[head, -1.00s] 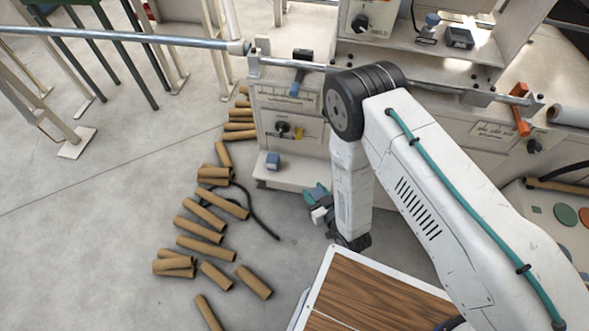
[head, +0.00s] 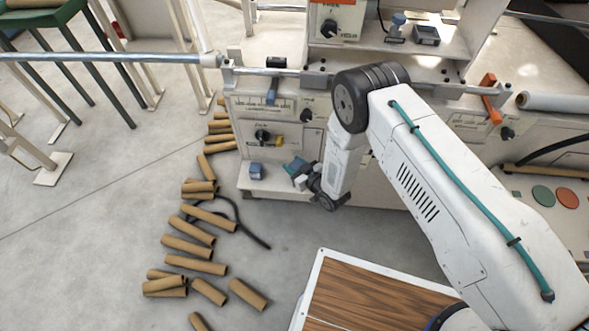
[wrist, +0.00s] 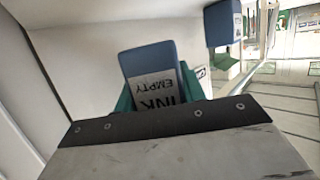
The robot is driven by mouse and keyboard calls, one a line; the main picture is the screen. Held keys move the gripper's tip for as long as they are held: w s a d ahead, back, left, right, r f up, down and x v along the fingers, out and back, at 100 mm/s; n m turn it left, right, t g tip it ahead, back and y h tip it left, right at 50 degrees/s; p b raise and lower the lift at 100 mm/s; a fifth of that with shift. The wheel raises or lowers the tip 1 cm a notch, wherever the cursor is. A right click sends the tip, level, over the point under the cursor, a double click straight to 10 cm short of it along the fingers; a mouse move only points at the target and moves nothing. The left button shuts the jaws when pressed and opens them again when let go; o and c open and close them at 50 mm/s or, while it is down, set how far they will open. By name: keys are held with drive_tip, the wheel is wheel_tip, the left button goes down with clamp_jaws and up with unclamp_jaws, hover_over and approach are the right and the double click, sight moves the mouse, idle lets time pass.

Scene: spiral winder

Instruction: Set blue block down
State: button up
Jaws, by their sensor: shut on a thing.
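A blue block (wrist: 155,78) with a white label reading "INK EMPTY" sits between the teal fingers of my gripper (wrist: 157,98) in the wrist view. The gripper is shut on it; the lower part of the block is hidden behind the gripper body. In the head view my gripper (head: 297,172) is low in front of the machine, at the height of its bottom ledge (head: 270,186). A second blue block (head: 255,170) stands on that ledge, left of my gripper and apart from it. It also seems to show at the top right of the wrist view (wrist: 222,22).
The machine's front panel (head: 272,125) with knobs rises above the ledge. Several cardboard tubes (head: 196,264) lie on the floor at left, with a black cable (head: 250,232) near them. A wood-topped surface (head: 365,300) is at the bottom. A metal bar (head: 110,57) crosses above.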

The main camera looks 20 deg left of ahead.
sight(295, 170)
drive_tip(key=shift+w+f, duration=0.15)
drive_tip(key=shift+f, duration=0.75)
drive_tip(key=shift+w+f, duration=0.1)
drive_tip(key=shift+f, duration=0.75)
drive_tip(key=shift+f, duration=0.15)
drive_tip(key=o, duration=1)
drive_tip(key=shift+o, duration=0.2)
drive_tip(key=v, duration=1.2)
drive_tip(key=shift+r, duration=0.2)
drive_tip(key=shift+a, duration=0.1)
